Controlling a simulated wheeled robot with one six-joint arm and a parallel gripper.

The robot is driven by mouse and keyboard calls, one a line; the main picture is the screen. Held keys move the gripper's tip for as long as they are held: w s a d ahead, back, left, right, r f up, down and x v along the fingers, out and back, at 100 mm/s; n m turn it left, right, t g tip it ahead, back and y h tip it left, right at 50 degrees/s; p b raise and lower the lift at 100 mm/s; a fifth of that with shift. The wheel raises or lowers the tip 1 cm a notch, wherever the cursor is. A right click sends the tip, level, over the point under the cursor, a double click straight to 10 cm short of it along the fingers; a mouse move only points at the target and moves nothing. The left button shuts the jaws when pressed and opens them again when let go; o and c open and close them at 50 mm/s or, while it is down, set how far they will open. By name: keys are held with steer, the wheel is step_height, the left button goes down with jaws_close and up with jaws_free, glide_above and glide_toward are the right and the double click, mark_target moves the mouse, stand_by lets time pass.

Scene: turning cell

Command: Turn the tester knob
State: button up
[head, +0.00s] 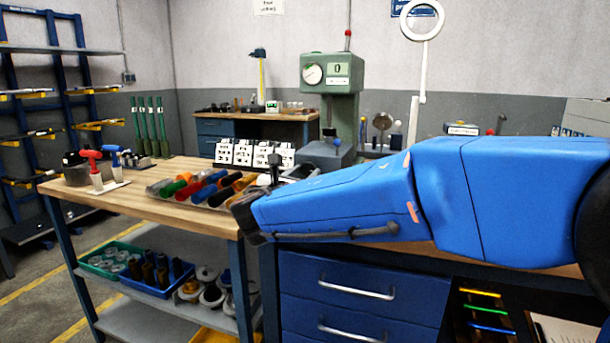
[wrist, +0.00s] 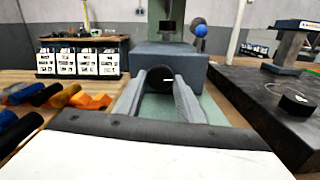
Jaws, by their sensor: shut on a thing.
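The tester (head: 331,72) is a green machine with a round dial and a small display, standing behind the bench. Its grey base block (head: 326,154) shows low in the head view and ahead in the wrist view (wrist: 167,60). The black tester knob (wrist: 160,76) is on the near face of this block, with a small white mark on it. My gripper (wrist: 159,88) is shut on the knob, one grey finger on each side. In the head view, my blue arm reaches in from the right and hides part of the bench; the knob cannot be made out there.
Coloured rolled tools (head: 203,187) lie on the wooden bench (head: 140,198), left of my gripper. White labelled cards (head: 243,153) stand behind them. In the wrist view, a dark slab (wrist: 270,95) with a black round piece (wrist: 297,103) is at the right. Blue drawers (head: 345,295) are below.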

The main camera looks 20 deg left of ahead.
steer(key=shift+m, duration=1.1)
steer(key=o, duration=1)
steer(key=s+a, duration=0.1)
steer(key=s, duration=1.6)
steer(key=shift+s+a, duration=0.2)
